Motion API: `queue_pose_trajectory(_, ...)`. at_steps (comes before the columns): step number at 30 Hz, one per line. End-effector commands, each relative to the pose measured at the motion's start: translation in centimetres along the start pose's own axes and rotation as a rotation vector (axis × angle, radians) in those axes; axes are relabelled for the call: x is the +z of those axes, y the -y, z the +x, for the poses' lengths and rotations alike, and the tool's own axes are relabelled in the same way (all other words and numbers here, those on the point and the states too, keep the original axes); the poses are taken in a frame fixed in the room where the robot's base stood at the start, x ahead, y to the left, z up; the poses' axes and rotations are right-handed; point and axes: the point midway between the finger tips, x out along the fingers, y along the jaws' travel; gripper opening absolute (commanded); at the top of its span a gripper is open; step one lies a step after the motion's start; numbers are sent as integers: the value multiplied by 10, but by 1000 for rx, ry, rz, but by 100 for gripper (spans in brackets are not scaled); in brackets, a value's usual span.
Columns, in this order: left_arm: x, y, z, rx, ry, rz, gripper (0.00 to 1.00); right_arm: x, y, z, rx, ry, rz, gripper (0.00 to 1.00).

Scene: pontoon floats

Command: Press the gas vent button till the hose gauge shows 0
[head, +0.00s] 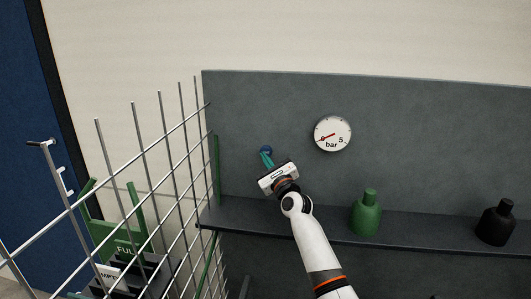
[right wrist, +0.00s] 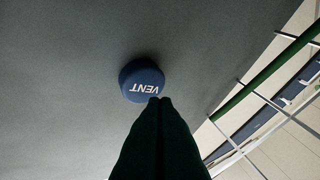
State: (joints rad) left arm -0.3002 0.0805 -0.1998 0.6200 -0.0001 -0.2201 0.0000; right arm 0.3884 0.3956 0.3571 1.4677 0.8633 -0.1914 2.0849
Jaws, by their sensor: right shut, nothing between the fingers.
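The blue vent button (head: 265,150) sits on the dark grey panel, left of the gauge. In the right wrist view the button (right wrist: 142,82) reads "VENT", upside down. My right gripper (head: 266,157) is shut and empty, its fingertips at the button. In the right wrist view the closed fingertips (right wrist: 160,100) overlap the button's lower right edge; I cannot tell whether they touch it. The round white gauge (head: 332,133) reads "bar" with 0 and 5 marked. Its red needle points lower left, at or close to the 0. My left gripper is not in view.
A dark shelf (head: 400,225) runs below the panel, bearing a green bottle (head: 366,214) and a black bottle (head: 495,224). A wire mesh fence (head: 172,165) stands left of the panel. Behind it is a green rack (head: 104,233) marked "FULL". A blue door (head: 22,130) is at far left.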

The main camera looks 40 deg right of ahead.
Motion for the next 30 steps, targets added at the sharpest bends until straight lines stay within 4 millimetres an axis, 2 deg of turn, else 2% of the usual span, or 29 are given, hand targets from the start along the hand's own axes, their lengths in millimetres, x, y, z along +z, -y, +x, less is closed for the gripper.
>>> queue_pose_trajectory(5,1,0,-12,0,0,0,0,-6,3,-7,-2,1,1,0)
queue_pose_trajectory(15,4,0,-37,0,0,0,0,-20,18,-34,-2,2,1,0)
queue_pose_trajectory(30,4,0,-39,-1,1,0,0,-21,21,-40,0,0,-1,0)
